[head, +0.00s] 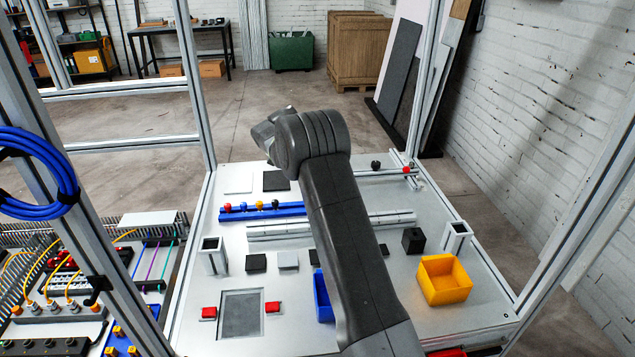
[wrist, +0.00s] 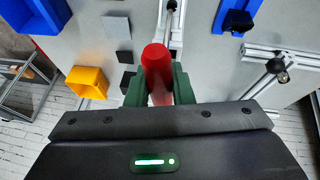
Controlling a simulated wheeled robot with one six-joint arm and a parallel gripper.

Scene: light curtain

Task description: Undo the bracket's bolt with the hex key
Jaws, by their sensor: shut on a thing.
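My gripper (wrist: 160,90) is in the wrist view, its green fingers shut on a red handle (wrist: 156,62), which looks like the hex key's. To the right is a metal profile (wrist: 258,51) with a dark round-headed piece (wrist: 278,68). I cannot tell which part is the bracket, and no bolt shows clearly.
The yellow bin (head: 445,279) stands at front right, near a black block (head: 413,240) and a square post (head: 456,238). A blue bin (head: 322,302) is partly behind my arm.

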